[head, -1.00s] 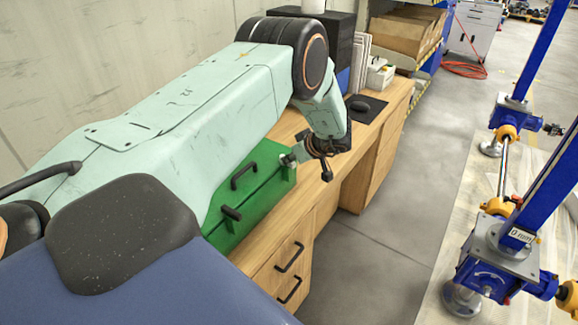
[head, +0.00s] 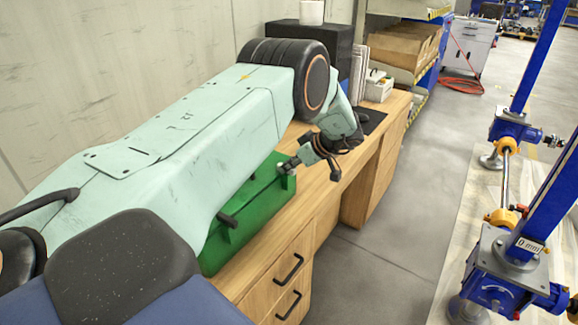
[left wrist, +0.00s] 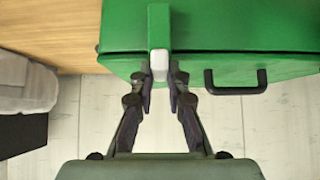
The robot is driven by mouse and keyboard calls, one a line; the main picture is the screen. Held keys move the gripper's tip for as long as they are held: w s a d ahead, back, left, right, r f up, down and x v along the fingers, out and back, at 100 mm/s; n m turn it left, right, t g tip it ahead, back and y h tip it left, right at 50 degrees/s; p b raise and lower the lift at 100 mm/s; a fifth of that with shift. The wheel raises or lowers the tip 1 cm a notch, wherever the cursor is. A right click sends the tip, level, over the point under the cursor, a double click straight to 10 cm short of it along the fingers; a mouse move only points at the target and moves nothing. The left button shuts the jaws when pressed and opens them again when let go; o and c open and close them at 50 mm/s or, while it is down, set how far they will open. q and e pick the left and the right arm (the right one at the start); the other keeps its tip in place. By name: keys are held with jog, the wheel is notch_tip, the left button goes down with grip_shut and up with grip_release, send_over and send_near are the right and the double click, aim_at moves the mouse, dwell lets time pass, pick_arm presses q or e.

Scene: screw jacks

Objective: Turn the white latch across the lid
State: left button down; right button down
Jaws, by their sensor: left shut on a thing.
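A green box (head: 262,208) with a closed lid stands on the wooden desk, partly hidden by my left arm. In the left wrist view its green side (left wrist: 240,28) fills the top, with a raised green strip (left wrist: 159,25) running down to the white latch (left wrist: 158,62). My left gripper (head: 291,165) is at the box's far end. In the left wrist view its two fingertips (left wrist: 160,76) close on the white latch from both sides. In the head view the latch is too small and covered to read its angle. My right gripper is out of view.
A black handle (left wrist: 235,86) sits on the box close to the gripper; a dark handle (head: 228,218) also shows in the head view. A black mouse pad (head: 372,121) and a white bin (head: 378,86) lie beyond. Blue screw jacks (head: 497,265) stand right, across open floor.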

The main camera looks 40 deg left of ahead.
pick_arm(q)
jog(key=shift+w+r, duration=0.15)
jog(key=c, duration=1.3)
grip_release()
jog(key=shift+d, duration=0.1)
jog(key=v, duration=1.1)
jog(key=shift+d+r, duration=0.25)
jog(key=shift+r, duration=0.1)
